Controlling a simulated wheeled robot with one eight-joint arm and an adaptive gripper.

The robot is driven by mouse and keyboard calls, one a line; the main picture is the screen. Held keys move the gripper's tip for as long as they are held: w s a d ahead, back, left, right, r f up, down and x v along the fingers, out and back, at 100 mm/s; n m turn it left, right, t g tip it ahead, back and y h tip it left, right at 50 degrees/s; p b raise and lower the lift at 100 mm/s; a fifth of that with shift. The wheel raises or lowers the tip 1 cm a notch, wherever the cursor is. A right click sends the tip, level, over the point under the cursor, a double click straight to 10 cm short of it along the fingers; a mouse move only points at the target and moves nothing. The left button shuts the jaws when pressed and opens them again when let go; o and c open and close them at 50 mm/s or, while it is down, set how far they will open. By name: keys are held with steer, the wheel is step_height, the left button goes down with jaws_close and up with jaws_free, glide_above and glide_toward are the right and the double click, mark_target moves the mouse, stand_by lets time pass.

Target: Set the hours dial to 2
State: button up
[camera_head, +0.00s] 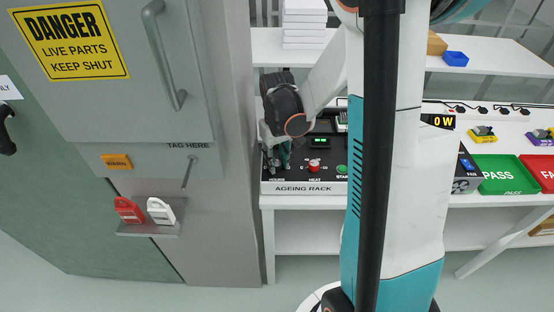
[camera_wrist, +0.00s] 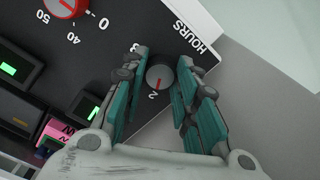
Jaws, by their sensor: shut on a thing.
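A printed 3 lies up and to the left of the knob, partly behind a finger. My gripper (camera_wrist: 161,84) is shut on the dial, with one teal finger on each side of it. In the head view my gripper (camera_head: 276,157) is over the left end of the panel and hides the dial.
The red heat dial (camera_head: 314,163) and the green start button (camera_head: 342,169) are to the right on the panel. A grey cabinet (camera_head: 215,230) stands close on the left, with a red padlock (camera_head: 129,209) and a white padlock (camera_head: 160,210).

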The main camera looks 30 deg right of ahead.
mark_target(277, 163)
stand_by(0.3)
steer(key=o, duration=1.1)
steer(key=shift+r, duration=0.1)
step_height(277, 163, up, 12)
steer(key=shift+f, duration=0.1)
